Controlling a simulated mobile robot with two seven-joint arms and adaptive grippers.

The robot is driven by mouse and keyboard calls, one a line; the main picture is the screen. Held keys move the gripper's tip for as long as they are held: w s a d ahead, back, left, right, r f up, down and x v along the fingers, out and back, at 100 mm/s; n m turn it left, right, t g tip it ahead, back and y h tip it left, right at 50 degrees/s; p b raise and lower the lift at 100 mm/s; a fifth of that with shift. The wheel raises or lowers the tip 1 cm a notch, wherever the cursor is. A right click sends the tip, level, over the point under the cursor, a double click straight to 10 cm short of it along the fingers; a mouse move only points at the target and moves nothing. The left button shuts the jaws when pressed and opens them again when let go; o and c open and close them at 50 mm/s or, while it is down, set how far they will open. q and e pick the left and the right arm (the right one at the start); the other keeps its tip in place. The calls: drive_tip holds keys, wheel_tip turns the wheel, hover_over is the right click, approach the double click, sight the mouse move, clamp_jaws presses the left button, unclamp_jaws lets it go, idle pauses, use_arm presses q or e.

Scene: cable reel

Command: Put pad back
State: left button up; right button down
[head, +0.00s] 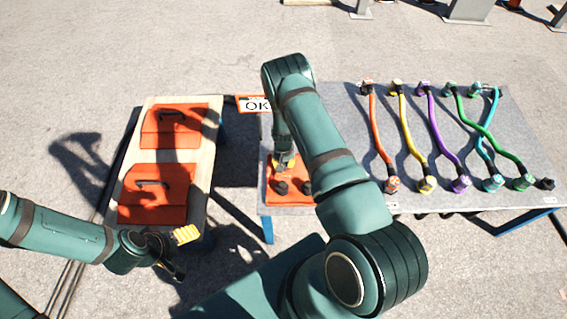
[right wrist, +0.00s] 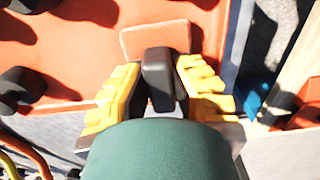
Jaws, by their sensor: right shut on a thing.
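An orange pad (head: 288,198) with black knobs lies on the left end of the grey table. My right gripper (head: 284,163) reaches down to its far edge. In the right wrist view my right gripper (right wrist: 160,95) has its yellow fingers on both sides of a black upright handle (right wrist: 157,70), shut on it. The orange pad surface (right wrist: 60,50) is around and beyond the handle. It looks flat on the table; I cannot tell any lift. My left gripper (head: 178,252) is open and empty, near the front of the wooden bench.
The wooden bench (head: 211,140) at left carries two orange pads (head: 172,126) with black handles. An "OK" sign (head: 255,104) stands at the grey table's (head: 410,180) back left corner. Several coloured cables (head: 403,125) lie across the table at right; the green one crosses the cyan one.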

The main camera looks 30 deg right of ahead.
drive_tip(key=shift+f, duration=0.1)
drive_tip(key=c, duration=1)
unclamp_jaws()
drive_tip(key=shift+o, duration=0.2)
wheel_tip(320, 180, up, 12)
drive_tip(key=p, duration=0.3)
drive_tip(key=s+a+r+n+y, duration=0.1)
drive_tip(key=s+a+r, duration=0.2)
drive_tip(key=s+a, duration=0.2)
drive_tip(key=s+a+r+n+t+y, duration=0.1)
drive_tip(key=s+a+r+n, duration=0.1)
drive_tip(key=s+a, duration=0.4)
drive_tip(key=s+a+r+n+y, duration=0.1)
drive_tip(key=s+a+r, duration=0.3)
drive_tip(key=a, duration=0.7)
drive_tip(key=shift+s+r+n+t+y, duration=0.3)
drive_tip(key=shift+s+n+y, duration=0.1)
drive_tip(key=shift+s, duration=0.7)
